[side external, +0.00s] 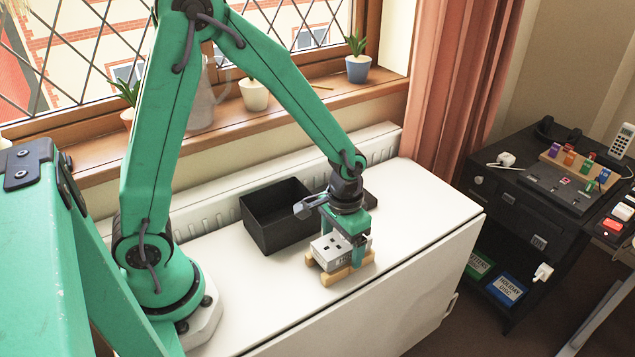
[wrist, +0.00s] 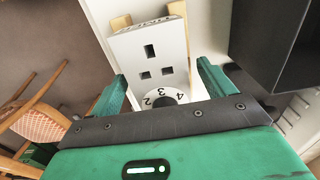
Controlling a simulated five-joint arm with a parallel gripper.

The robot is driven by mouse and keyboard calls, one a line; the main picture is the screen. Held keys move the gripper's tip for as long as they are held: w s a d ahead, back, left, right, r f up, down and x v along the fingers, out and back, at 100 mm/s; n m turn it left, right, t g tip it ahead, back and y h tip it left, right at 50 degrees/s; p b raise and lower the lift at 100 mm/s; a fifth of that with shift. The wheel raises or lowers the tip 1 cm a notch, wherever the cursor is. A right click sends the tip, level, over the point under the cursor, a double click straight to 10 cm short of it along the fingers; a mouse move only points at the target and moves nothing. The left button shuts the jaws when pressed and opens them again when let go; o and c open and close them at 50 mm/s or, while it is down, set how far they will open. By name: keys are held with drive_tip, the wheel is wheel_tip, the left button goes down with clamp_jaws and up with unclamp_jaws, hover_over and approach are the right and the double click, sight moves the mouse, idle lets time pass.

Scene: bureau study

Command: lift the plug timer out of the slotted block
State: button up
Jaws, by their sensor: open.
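The plug timer (side external: 329,251) is a pale grey block with socket holes and a numbered dial. It sits in the wooden slotted block (side external: 340,276) on the white surface. In the wrist view the plug timer (wrist: 150,55) shows its socket face and part of its dial, with the slotted block's wooden parts (wrist: 179,10) beside it. My gripper (side external: 345,240) is at the plug timer from above, its fingers spread. In the wrist view my gripper (wrist: 163,88) has one green finger on each side of the dial end. Contact cannot be told.
A black open box (side external: 271,222) stands close behind and left of the slotted block. A ribbed white radiator (side external: 270,170) and a windowsill with potted plants (side external: 254,95) lie behind. The white surface (side external: 425,205) is clear to the right. A dark cabinet (side external: 515,205) stands farther right.

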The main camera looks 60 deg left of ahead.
sight(343, 244)
drive_tip(key=c, duration=1.2)
drive_tip(key=shift+r, duration=0.15)
drive_tip(key=shift+r, duration=0.75)
drive_tip(key=r, duration=0.3)
drive_tip(key=shift+s+d, duration=0.25)
drive_tip(key=shift+d, duration=0.15)
drive_tip(key=s+d+r, duration=0.4)
drive_tip(key=d, duration=0.1)
drive_tip(key=s+d+r, duration=0.2)
drive_tip(key=s+d, duration=0.1)
drive_tip(key=shift+s+r, duration=0.1)
drive_tip(key=shift+r, duration=0.05)
